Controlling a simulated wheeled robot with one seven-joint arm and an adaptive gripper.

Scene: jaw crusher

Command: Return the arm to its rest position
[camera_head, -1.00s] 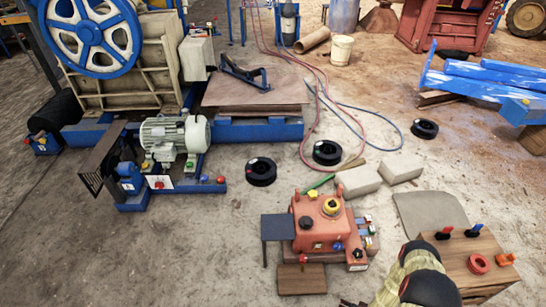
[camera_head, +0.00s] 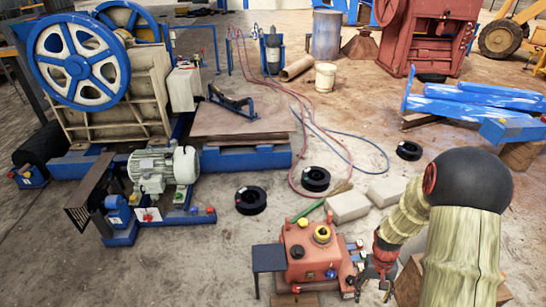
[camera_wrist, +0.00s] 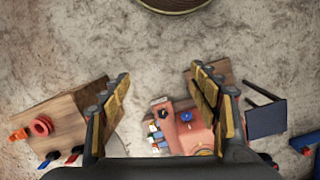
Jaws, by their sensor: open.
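My arm (camera_head: 408,215) shows at the right of the head view, with a large dark joint and pale wrapped links. It bends down to my gripper (camera_head: 373,274), which is small and partly lost against the things behind it. In the wrist view my gripper (camera_wrist: 160,80) has two worn yellow-brown finger pads wide apart, with nothing between them but floor and the orange control box (camera_wrist: 183,125) farther below. The same orange box (camera_head: 306,254) stands left of my gripper in the head view.
A blue-framed jaw crusher (camera_head: 110,105) and grey motor (camera_head: 163,168) stand at left. Black rings (camera_head: 251,200) and pale blocks (camera_head: 348,206) lie on the floor. A wooden box (camera_wrist: 68,118) with red and blue handles shows in the wrist view. Dirt floor beyond the gripper is mostly clear.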

